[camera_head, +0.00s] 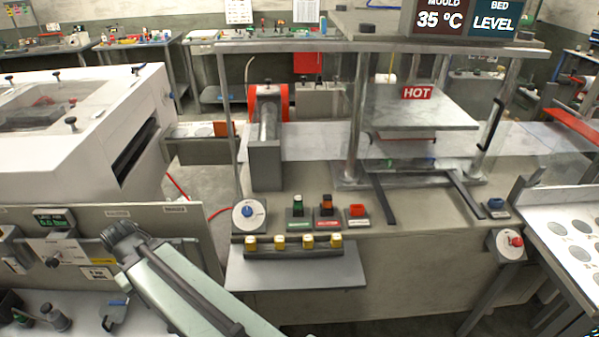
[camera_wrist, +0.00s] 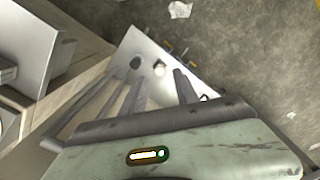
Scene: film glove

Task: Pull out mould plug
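No part is clearly marked as the mould plug. Several yellow-capped pieces (camera_head: 280,242) stand in a dark rail at the bench's front edge, in the head view. A press with clear panels stands behind them, with a grey plate (camera_head: 425,108) tagged HOT under a MOULD 35 °C display (camera_head: 438,20). My pale green arm crosses the lower left of the head view, left of the rail. Part of my arm also fills the bottom of the wrist view.
A blue dial (camera_head: 248,213), green, red and orange buttons, and a red knob (camera_head: 516,241) sit on the bench front. A grey shelf (camera_head: 295,272) juts out below the rail. A white machine (camera_head: 75,125) stands left. The wrist view shows open floor (camera_wrist: 265,60) at right.

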